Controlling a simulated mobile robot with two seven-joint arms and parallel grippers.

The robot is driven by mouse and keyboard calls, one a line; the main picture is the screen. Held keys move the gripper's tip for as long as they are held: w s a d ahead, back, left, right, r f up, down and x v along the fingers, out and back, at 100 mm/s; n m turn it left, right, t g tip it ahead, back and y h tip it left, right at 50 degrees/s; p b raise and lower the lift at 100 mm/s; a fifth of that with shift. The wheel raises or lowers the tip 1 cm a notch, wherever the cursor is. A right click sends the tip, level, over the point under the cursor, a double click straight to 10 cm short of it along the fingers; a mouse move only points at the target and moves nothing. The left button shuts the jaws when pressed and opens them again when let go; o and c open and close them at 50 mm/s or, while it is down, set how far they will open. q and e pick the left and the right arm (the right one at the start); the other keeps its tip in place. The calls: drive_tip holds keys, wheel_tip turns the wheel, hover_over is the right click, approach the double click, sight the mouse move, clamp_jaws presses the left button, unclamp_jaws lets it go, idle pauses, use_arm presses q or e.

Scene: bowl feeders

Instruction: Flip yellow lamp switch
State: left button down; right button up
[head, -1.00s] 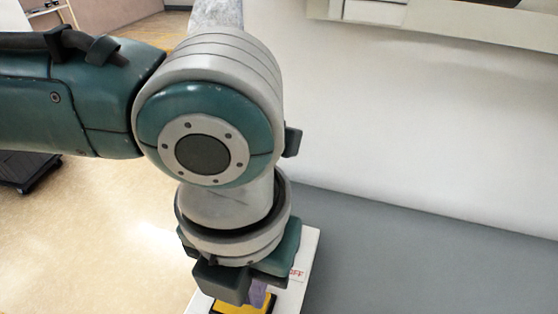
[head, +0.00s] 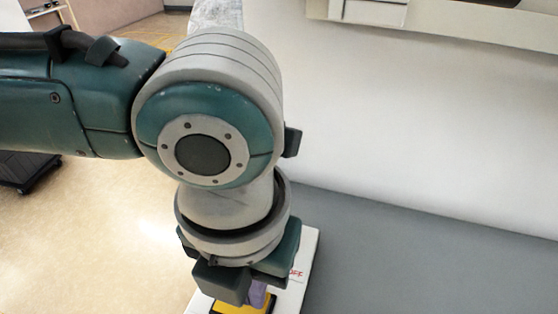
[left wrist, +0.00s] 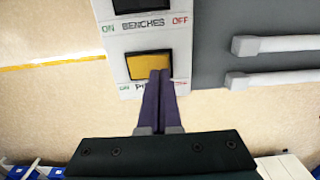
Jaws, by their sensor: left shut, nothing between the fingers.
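The yellow lamp switch (left wrist: 148,65) is a yellow rocker in a dark frame on a white panel (left wrist: 118,46) in the left wrist view. In the head view a part of the yellow switch (head: 230,306) shows at the bottom edge, below my left gripper (head: 256,296). In the left wrist view my left gripper (left wrist: 159,76) is shut and empty. Its purple fingertips lie over the right, lower part of the yellow switch. I cannot tell whether they touch it. Part of the label under the switch is hidden by the fingers. My right gripper is not in view.
Another rocker switch (left wrist: 142,6), labelled BENCHES with ON and OFF, sits above the yellow one. A grey surface (head: 420,255) lies right of the panel. Two pale bars (left wrist: 280,44) stick out on the right. A dark wheeled base (head: 25,175) stands on the floor at left.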

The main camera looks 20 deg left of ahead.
use_arm(q)
drive_tip(key=shift+f+b, duration=0.75)
drive_tip(key=shift+f, duration=0.4)
idle(0.7)
drive_tip(key=shift+r, duration=0.1)
wheel_tip(320, 180, up, 7)
drive_tip(key=p, duration=0.7)
drive_tip(key=shift+p, duration=0.35)
drive_tip(key=shift+d, duration=0.1)
